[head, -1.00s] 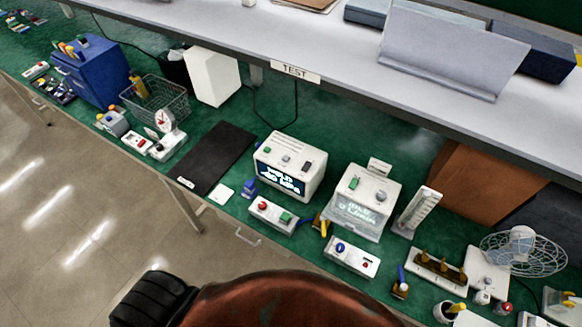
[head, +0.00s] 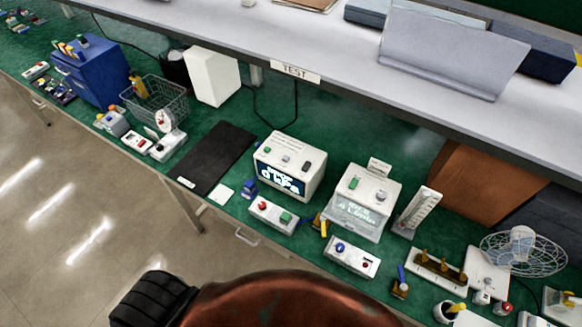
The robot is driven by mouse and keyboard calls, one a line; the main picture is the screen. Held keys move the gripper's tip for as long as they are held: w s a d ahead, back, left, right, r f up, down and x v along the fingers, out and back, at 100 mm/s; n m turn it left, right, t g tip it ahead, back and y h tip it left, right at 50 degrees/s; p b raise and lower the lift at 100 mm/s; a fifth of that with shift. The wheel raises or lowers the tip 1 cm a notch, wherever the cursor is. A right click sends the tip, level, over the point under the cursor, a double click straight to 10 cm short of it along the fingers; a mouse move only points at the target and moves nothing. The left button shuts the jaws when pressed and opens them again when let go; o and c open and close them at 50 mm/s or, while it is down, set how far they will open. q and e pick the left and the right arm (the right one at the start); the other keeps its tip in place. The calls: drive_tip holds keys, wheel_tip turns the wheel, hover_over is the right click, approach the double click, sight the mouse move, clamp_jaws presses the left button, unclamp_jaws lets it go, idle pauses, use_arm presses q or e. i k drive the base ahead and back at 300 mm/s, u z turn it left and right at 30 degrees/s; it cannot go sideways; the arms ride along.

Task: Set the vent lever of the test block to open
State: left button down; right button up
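Neither of my grippers is in the head view. No part is labelled as the test block. A small brass-coloured fitting with a yellow lever (head: 322,224) sits between the two white devices. Another small brass-coloured fitting with a blue upright part (head: 401,285) stands further right. I cannot tell which one is the test block, or how its vent lever is set. A white device with a lit display (head: 290,165) stands behind a box with red and green buttons (head: 272,214). A second white device with a pale front window (head: 363,202) stands right of it.
A white box with a blue knob (head: 351,257) lies near the front edge. A black mat (head: 212,158), a wire basket (head: 155,103) and a blue cabinet (head: 92,72) are left. A grey shelf (head: 330,48) overhangs the green bench. A rack with brass pieces (head: 437,268) stands right.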

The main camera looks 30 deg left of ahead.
sight(323, 229)
drive_tip(key=z, duration=1.45)
drive_tip(key=k, duration=0.95)
drive_tip(key=u, duration=1.8)
